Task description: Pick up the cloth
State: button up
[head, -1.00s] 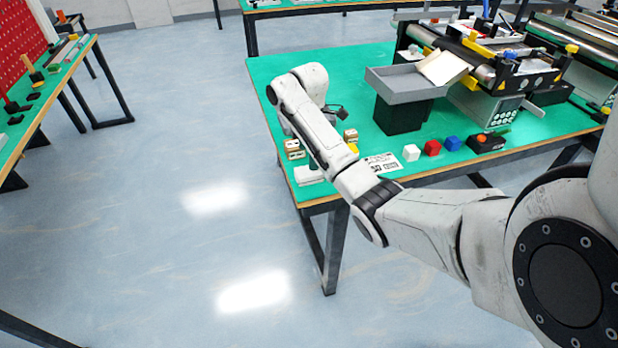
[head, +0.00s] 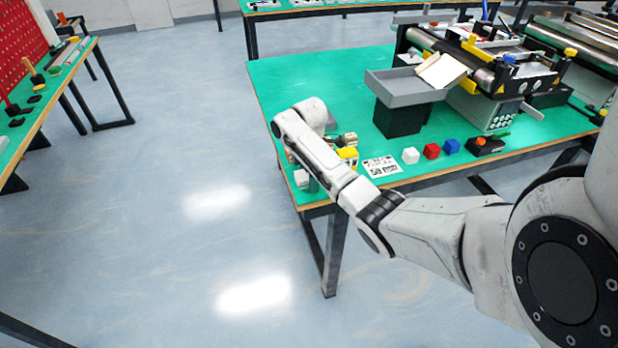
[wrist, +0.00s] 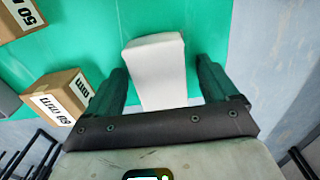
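A white, folded-looking piece (wrist: 155,65), which I take to be the cloth, lies on the green table near its front left corner. In the head view the white piece (head: 302,179) shows partly beside my forearm. In the wrist view my gripper (wrist: 160,75) is open, with one dark green finger on each side of the white piece. Narrow gaps show between the fingers and its sides, so it does not look clamped. In the head view my arm hides the gripper.
Labelled wooden blocks (wrist: 58,97) lie left of the gripper in the wrist view. A printed card (head: 381,167) and white, red and blue cubes (head: 432,151) lie along the front edge. A grey tray (head: 405,95) on a black stand bears a beige sheet (head: 441,70).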

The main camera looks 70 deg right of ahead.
jog(key=c, duration=1)
jog(key=shift+r, duration=0.1)
jog(key=shift+r, duration=0.5)
jog(key=shift+s+a+r+p, duration=0.8)
jog(key=shift+s+r+p, duration=0.95)
jog(key=shift+s+r, duration=0.35)
jog(key=shift+s+a+r+p, duration=0.75)
jog(key=shift+s+r+p, duration=1.05)
jog(key=shift+s, duration=0.5)
jog(key=shift+s+a+r+p, duration=0.8)
jog(key=shift+s+r+p, duration=0.85)
jog(key=shift+s+r, duration=0.5)
jog(key=shift+f, duration=0.1)
